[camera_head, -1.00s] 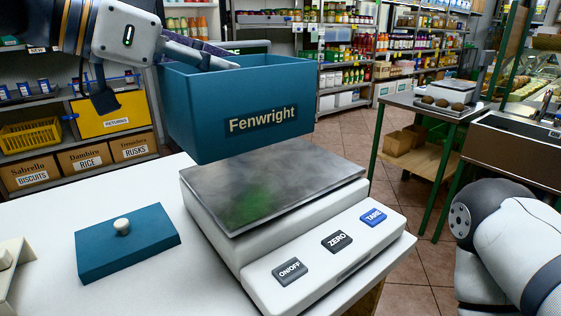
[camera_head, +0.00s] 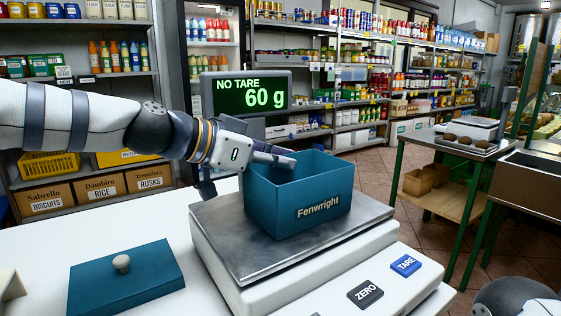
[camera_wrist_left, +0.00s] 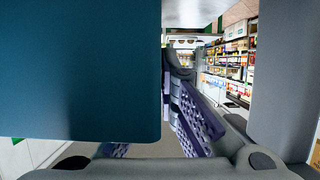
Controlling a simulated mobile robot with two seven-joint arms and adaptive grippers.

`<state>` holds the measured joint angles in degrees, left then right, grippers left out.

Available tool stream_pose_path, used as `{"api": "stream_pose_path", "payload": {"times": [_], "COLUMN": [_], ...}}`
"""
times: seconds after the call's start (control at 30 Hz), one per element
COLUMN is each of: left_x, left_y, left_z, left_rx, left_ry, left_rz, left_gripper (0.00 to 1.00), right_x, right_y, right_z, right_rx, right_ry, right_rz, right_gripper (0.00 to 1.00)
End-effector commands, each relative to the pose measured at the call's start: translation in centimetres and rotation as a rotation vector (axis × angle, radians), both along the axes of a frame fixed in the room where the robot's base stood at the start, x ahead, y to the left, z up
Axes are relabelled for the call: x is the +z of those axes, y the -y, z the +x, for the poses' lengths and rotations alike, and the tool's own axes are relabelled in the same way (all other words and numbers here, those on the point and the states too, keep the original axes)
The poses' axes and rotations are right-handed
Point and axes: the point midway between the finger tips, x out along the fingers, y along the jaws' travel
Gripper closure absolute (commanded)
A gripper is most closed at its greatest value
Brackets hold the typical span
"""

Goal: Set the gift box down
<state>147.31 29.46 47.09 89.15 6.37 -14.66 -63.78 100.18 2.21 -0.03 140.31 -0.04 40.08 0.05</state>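The blue gift box (camera_head: 305,204), marked "Fenwright", stands upright on the metal pan of the white scale (camera_head: 229,247). The scale's display (camera_head: 247,95) reads "NO TARE 60 g". My left gripper (camera_head: 275,157) comes in from the left, with its fingers at the box's rear-left rim. In the left wrist view, a blue box wall (camera_wrist_left: 80,70) fills the left side and hides part of one finger; a purple finger pad shows beside it. Whether the fingers press on the wall is hidden. My right gripper is out of view.
A blue lid with a pale knob (camera_head: 122,265) lies on the white counter (camera_head: 45,235), left of the scale. The ZERO key (camera_head: 365,293) and TARE key (camera_head: 406,265) face front. Shelves with goods stand behind. My right arm shows at the lower right.

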Motion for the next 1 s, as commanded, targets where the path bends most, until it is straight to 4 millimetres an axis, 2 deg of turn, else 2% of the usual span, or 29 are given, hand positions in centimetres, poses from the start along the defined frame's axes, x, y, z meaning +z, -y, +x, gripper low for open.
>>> {"api": "stream_pose_path", "payload": {"times": [0.23,0.27,0.3,0.37,0.63,0.7,0.77,1.0], "left_x": [-0.2,-0.3,-0.2,-0.2,-0.1,0.6,1.1,4.0], "left_y": [0.0,0.0,0.0,0.0,0.0,0.0,-0.9,-5.9], "left_z": [0.0,0.0,0.0,0.0,-0.1,-0.1,-0.6,-4.3], "left_rx": [-0.001,-0.001,0.000,0.000,0.000,0.001,0.003,0.003], "left_ry": [0.002,0.002,0.003,0.003,0.003,0.006,0.008,0.013], "left_rz": [0.001,0.001,0.002,0.002,0.001,0.001,0.000,-0.002], "left_gripper": [1.00,0.96,0.87,0.75,0.75,0.75,0.75,0.75], "right_x": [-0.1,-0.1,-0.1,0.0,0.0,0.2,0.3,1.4], "right_y": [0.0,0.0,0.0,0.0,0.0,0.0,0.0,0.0], "right_z": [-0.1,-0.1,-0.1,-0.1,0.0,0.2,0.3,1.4], "right_rx": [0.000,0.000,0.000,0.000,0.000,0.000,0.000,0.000], "right_ry": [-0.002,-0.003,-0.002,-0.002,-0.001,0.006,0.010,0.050], "right_rz": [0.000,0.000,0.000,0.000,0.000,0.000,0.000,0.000], "right_gripper": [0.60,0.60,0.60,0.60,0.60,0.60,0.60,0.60]}}
